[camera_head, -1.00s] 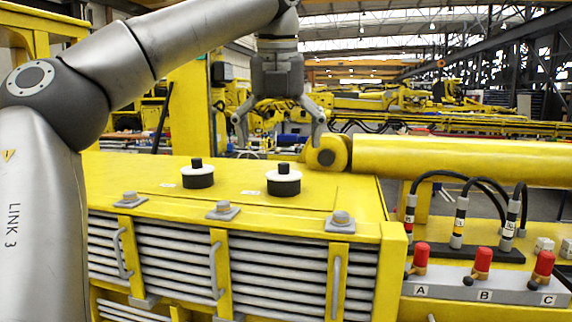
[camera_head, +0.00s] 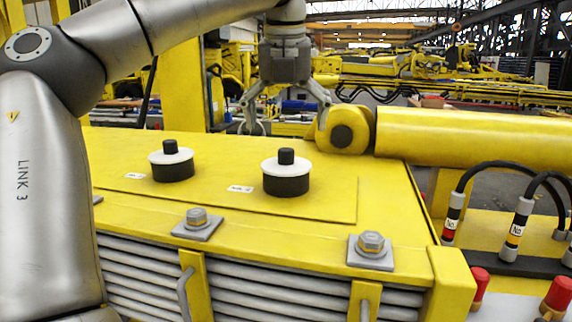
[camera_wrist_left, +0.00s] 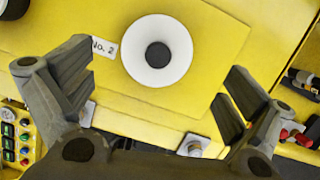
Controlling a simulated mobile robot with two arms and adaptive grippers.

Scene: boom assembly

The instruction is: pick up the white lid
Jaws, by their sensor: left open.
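Two round white lids with black knobs sit on black cylindrical bases on top of the yellow housing. One white lid (camera_head: 269,165) is at the centre, and the other white lid (camera_head: 158,157) is to its left. My left gripper (camera_head: 285,112) hangs fingers-down above and behind the centre lid in the head view, open and empty. In the left wrist view, the fingers of my left gripper (camera_wrist_left: 160,100) are spread wide, with a white lid (camera_wrist_left: 180,68) just beyond them, beside a "No. 2" label (camera_wrist_left: 103,48). My right gripper is not in view.
The yellow housing top (camera_head: 330,200) is flat and mostly clear around the lids. Bolts (camera_head: 371,243) stand along its front edge. A thick yellow cylinder (camera_head: 470,140) lies at the right. Black hoses (camera_head: 505,170) and red-capped valves (camera_head: 480,285) are at the lower right.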

